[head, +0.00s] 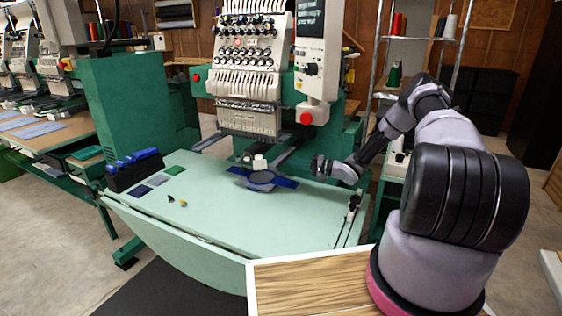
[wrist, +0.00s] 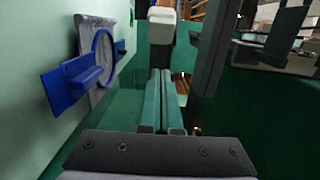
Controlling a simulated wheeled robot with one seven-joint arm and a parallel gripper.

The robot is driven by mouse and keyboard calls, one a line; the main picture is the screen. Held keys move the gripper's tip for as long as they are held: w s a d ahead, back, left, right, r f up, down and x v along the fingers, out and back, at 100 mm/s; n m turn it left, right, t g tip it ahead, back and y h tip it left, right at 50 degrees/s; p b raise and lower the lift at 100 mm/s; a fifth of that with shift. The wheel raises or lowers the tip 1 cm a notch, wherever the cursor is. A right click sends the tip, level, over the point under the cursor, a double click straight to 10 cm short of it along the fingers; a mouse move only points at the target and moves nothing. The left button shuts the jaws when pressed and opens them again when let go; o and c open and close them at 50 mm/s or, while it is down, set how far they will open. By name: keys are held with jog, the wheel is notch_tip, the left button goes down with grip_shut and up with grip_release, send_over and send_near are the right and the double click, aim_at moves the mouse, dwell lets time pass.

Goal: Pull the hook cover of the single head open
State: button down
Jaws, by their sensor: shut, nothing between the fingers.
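The single head (head: 250,60) stands at the middle back above a pale green table. A small white block (head: 259,162), which looks like the hook cover, is at the front end of its lower arm. It also shows at the top of the wrist view (wrist: 162,27), beyond my fingertips; I see no gap that shows it open. My gripper (head: 318,166) is to the right of the block, low over the table and apart from it. In the wrist view my two fingers (wrist: 162,75) lie together, shut and empty.
A blue hoop (head: 285,182) with grey cloth lies just in front of the block; in the wrist view it is at left (wrist: 88,78). A dark bin (head: 135,170) and small patches are at the table's left. The table's front middle is clear.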

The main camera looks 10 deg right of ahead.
aim_at(262, 165)
jog(key=a, duration=0.9)
jog(key=shift+w, duration=0.3)
jog(key=shift+a, duration=0.1)
jog(key=shift+s+a+m+t+h, duration=1.05)
jog(key=shift+a+m+t, duration=0.2)
jog(key=shift+t, duration=0.25)
